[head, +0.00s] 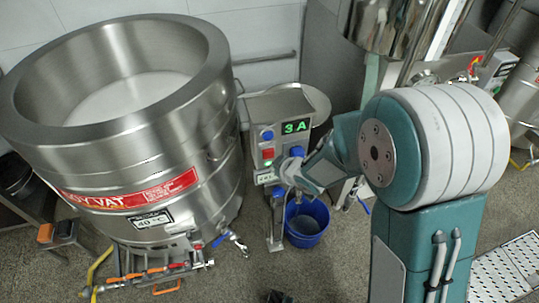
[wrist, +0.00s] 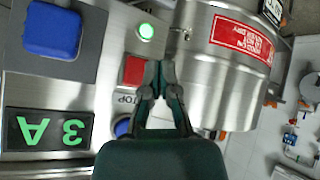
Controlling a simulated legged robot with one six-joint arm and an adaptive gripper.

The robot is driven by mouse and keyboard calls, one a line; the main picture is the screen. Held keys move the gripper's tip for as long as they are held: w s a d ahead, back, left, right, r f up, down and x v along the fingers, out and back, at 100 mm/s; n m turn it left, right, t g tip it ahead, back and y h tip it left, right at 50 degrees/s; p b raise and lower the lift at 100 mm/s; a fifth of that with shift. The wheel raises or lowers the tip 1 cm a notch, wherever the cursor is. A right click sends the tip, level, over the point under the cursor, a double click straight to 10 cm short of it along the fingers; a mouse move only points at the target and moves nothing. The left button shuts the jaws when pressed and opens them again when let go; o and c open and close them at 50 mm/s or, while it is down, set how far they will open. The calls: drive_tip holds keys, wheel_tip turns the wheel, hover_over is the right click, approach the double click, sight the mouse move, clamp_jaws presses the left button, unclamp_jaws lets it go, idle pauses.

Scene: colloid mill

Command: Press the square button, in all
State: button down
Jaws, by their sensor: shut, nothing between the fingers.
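The control box (head: 280,105) carries a red square button (head: 268,153), which shows in the wrist view (wrist: 133,70) beside a partly covered label ending in "TOP". A larger blue square part (wrist: 52,30) sits across the panel and shows in the head view (head: 297,151). A round blue button (wrist: 122,128) and a lit green round lamp (wrist: 146,31) flank the red one. My gripper (wrist: 160,70) is shut and empty, its tips just right of the red button in the wrist view. I cannot tell whether they touch it. In the head view, my gripper is near the panel's lower part.
A green "3 A" display (wrist: 45,130) is on the panel. A large steel vat (head: 150,150) stands left of the box, with valves and pipes at its base. A blue bucket (head: 306,222) is on the floor below. Open floor lies in front.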

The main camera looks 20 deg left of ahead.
sight(268, 154)
drive_tip(key=shift+w+a, duration=0.85)
drive_tip(key=shift+d, duration=0.2)
drive_tip(key=shift+a, duration=0.1)
idle(0.5)
drive_tip(key=shift+w+a, duration=0.15)
drive_tip(key=shift+w, duration=0.15)
